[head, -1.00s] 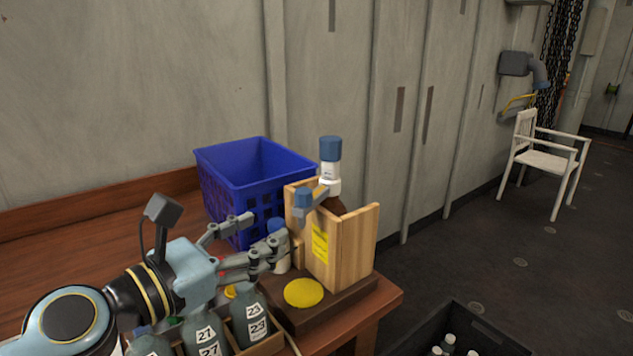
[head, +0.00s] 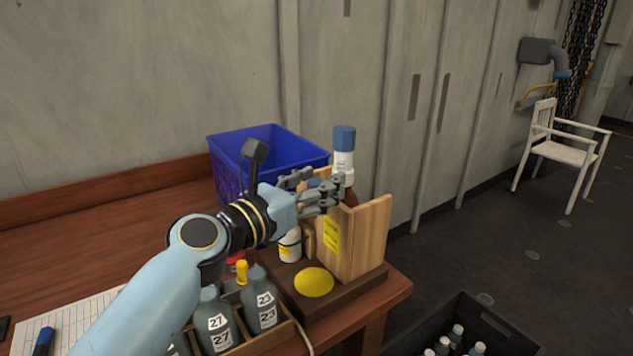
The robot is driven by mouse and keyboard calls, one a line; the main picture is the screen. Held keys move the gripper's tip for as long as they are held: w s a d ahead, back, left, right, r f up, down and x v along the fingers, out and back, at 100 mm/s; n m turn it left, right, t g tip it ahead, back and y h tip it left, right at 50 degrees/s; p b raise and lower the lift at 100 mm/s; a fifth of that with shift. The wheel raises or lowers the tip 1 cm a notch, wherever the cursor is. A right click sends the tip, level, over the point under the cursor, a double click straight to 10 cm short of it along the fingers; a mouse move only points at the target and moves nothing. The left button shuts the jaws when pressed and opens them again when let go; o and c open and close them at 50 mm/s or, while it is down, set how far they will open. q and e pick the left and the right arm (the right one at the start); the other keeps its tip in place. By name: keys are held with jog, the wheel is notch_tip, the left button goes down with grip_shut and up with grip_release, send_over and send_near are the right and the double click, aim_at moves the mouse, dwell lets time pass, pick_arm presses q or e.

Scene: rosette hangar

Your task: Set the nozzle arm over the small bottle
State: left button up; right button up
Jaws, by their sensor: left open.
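The nozzle arm at the stand's top is mostly hidden behind my left gripper (head: 338,193); a bit of blue shows there. My left gripper is open, with its fingers at the nozzle arm; I cannot tell whether they touch it. A small white bottle (head: 290,247) stands left of the stand, its top hidden by my gripper. A yellow disc (head: 314,282) lies on the dark base in front of the stand. My right gripper is out of view.
A blue basket (head: 232,150) stands behind my left arm. A wooden rack (head: 285,332) with several grey numbered bottles is in front. A sheet of paper (head: 75,318) with a blue marker (head: 43,341) lies at left. A black crate (head: 470,308) with bottles is right of the table.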

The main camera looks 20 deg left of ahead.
pick_arm(q)
jog(key=shift+c, duration=0.4)
grip_shut()
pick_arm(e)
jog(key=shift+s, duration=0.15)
pick_arm(q)
jog(key=shift+f, duration=0.1)
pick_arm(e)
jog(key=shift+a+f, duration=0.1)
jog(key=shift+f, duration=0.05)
